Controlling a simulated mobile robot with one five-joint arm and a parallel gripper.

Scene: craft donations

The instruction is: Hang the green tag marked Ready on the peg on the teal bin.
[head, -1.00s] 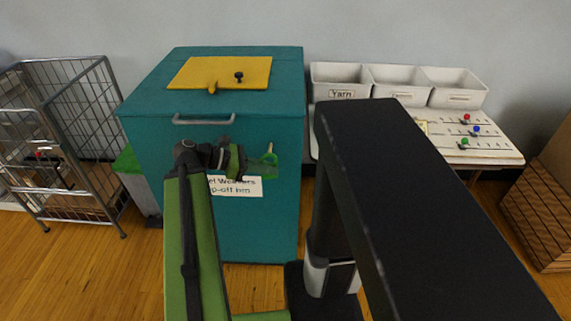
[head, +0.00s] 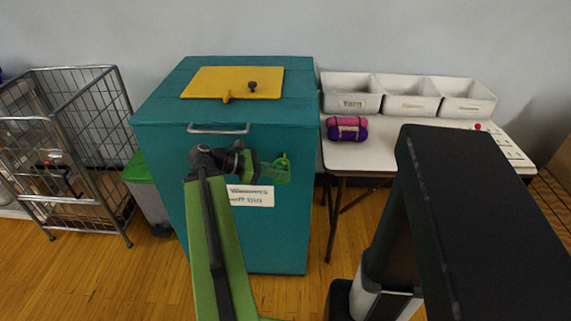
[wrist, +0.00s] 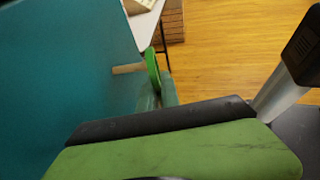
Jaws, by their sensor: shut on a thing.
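The teal bin (head: 165,185) stands in front of me with a white sign on its front. Its wooden peg (wrist: 128,68) sticks out from the teal wall in the wrist view; in the head view I cannot make it out behind my gripper. My gripper (head: 272,170) is shut on the green tag (head: 283,160), in front of the bin above the sign. In the wrist view the tag (wrist: 153,70) is seen nearly edge-on, upright at the peg's outer end. I cannot tell whether the peg passes through its hole. The word on the tag is not readable.
A yellow flap (head: 235,82) with a dark knob lies on the bin top, above a metal handle (head: 218,129). A wire cart (head: 75,150) stands left. At right, a table (head: 390,160) holds white boxes (head: 410,97) and a pink-and-purple yarn bundle (head: 347,129). Wooden floor shows between.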

